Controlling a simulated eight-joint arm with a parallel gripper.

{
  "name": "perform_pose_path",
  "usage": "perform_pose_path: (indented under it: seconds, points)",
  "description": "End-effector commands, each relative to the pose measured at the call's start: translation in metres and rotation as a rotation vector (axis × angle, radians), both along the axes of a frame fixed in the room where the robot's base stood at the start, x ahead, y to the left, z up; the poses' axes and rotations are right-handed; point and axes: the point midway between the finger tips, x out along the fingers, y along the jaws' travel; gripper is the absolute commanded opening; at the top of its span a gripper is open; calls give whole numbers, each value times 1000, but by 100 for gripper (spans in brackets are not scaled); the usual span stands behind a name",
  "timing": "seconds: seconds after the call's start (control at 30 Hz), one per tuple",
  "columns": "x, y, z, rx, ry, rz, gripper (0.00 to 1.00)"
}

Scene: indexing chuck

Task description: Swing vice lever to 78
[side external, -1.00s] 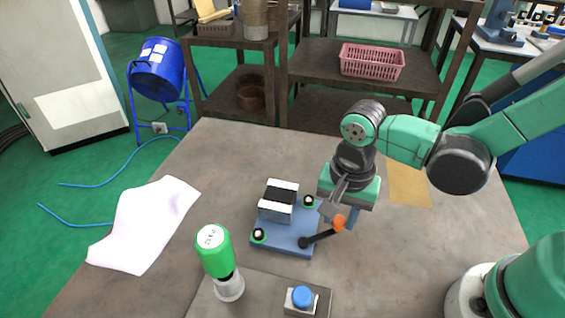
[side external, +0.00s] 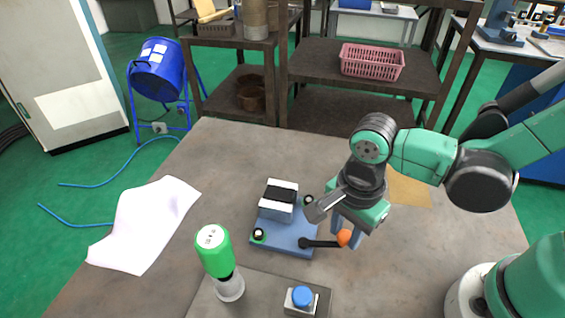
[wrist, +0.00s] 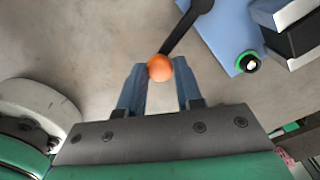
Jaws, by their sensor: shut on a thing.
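The vice (side external: 282,222) has a blue base plate and a grey and black jaw block, and it stands on the table. Its black lever (side external: 320,243) runs right from a pivot at the plate's near right corner and ends in an orange knob (side external: 344,238). My gripper (side external: 346,232) is shut on the knob. In the wrist view the orange knob (wrist: 160,68) sits between the two blue-grey fingertips, with the black lever (wrist: 187,27) running up from it. No scale or number for the lever is readable.
A green and white cylinder (side external: 216,255) and a blue button on a box (side external: 302,297) stand at the near edge. A white sheet (side external: 145,222) lies at the left. A tan sheet (side external: 408,186) lies behind my gripper.

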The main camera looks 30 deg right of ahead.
Motion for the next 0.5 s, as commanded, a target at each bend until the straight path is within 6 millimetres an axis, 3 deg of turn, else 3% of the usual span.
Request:
perform_pose_path:
  seconds: [0.23, 0.27, 0.37, 0.5]
  points:
    - [0, 0, 0, 0, 1, 1, 0]
    - [0, 0, 0, 0, 1, 1, 33]
    - [0, 0, 0, 0, 1, 2, 61]
    - [0, 0, 0, 0, 0, 2, 62]
